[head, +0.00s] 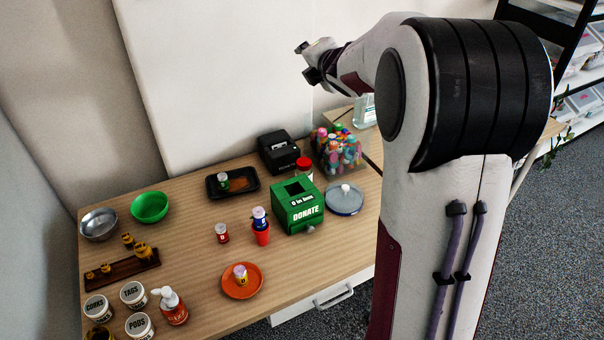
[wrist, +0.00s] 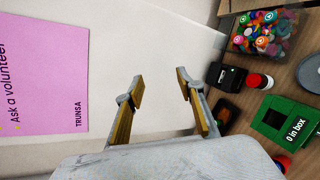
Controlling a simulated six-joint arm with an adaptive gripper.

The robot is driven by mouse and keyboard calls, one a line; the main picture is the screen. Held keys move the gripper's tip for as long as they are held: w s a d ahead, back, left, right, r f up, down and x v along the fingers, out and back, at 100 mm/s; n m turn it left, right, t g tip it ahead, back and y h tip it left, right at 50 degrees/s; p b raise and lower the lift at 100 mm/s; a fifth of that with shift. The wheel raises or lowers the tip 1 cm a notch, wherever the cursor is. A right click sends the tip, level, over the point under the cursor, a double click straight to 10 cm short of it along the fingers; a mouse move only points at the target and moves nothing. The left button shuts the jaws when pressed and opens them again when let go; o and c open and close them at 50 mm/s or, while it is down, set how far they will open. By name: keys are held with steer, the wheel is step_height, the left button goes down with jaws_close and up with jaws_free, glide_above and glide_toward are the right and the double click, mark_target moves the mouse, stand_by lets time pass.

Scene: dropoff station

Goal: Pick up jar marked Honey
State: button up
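No label reading Honey is legible. Several small jars stand on the table in the head view. One with a yellow band and pale lid (head: 241,275) is on an orange plate (head: 228,289). A green-banded jar (head: 223,181) is in a black tray (head: 250,173). A red-banded jar (head: 222,235) stands on bare wood. A blue-banded jar (head: 259,220) sits on a red cup (head: 262,238). My gripper (head: 312,63) is high above the table's back, far from the jars. In the wrist view my gripper (wrist: 160,85) is open, with nothing between its fingers.
A green donation box (head: 298,207), black printer (head: 279,151), container of colourful caps (head: 338,150) and grey round dish (head: 344,200) stand at right. A lilac poster (wrist: 45,70) faces the wrist.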

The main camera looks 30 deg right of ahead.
steer(key=w+d+f+n+y, duration=0.3)
steer(key=w+f+n, duration=0.2)
steer(key=f+n, duration=0.1)
steer(key=n+g+y, duration=0.3)
steer(key=n+y, duration=0.5)
steer(key=n, duration=0.8)
glide_toward(310, 163)
steer(key=shift+x, duration=0.95)
steer(key=shift+s+a, duration=0.1)
steer(key=shift+s, duration=0.05)
steer(key=shift+w+a+f+t, duration=0.15)
steer(key=shift+w+a+f, duration=0.2)
steer(key=shift+w, duration=0.15)
steer(key=shift+w+a+f+t, duration=0.2)
steer(key=shift+w+a, duration=0.15)
steer(key=shift+w, duration=0.15)
